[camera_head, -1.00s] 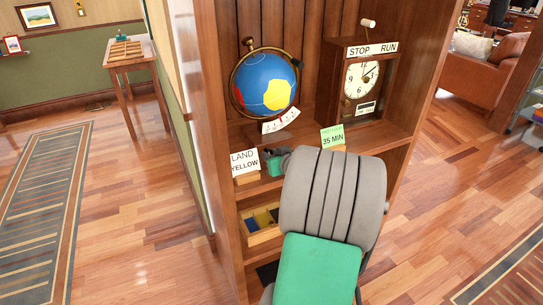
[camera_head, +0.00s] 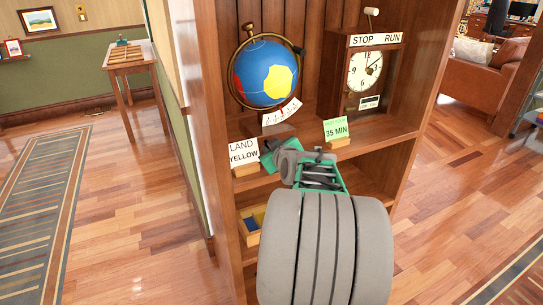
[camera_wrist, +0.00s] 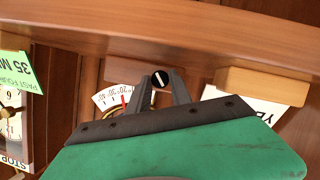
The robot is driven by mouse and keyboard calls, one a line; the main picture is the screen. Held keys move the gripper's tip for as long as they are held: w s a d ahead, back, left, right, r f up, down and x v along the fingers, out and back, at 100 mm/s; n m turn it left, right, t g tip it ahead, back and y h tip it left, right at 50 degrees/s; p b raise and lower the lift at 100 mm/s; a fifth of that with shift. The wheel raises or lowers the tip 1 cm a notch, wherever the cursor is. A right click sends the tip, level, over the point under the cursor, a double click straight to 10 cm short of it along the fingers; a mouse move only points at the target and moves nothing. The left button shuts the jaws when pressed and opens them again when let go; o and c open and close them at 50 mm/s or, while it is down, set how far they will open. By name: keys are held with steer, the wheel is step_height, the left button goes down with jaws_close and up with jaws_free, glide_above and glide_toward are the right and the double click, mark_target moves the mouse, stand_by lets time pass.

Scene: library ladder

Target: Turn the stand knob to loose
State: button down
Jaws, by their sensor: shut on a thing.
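The stand knob (camera_wrist: 160,77) is a small round black knob with a white line, seen in the wrist view in front of the globe's wooden base. The line leans off vertical. My gripper (camera_wrist: 163,82) has its two dark fingers shut on the knob, one on each side. In the head view the globe (camera_head: 268,74) stands on the shelf, blue with yellow and red patches, with a white scale plate (camera_head: 282,112) below. The scale and its red needle also show in the wrist view (camera_wrist: 108,99). In the head view my arm hides the knob and fingertips.
A "LAND YELLOW" card (camera_head: 243,153) stands left of my gripper and a green "35 MIN" card (camera_head: 336,129) right of it. A STOP/RUN clock (camera_head: 366,72) is at the right. A shelf board edge (camera_wrist: 200,38) runs close by in the wrist view.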

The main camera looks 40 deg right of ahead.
steer(key=c, duration=1.2)
jaws_free()
steer(key=v, duration=0.7)
steer(key=shift+s+a+r, duration=0.1)
steer(key=shift+s+a, duration=0.1)
steer(key=shift+s, duration=0.05)
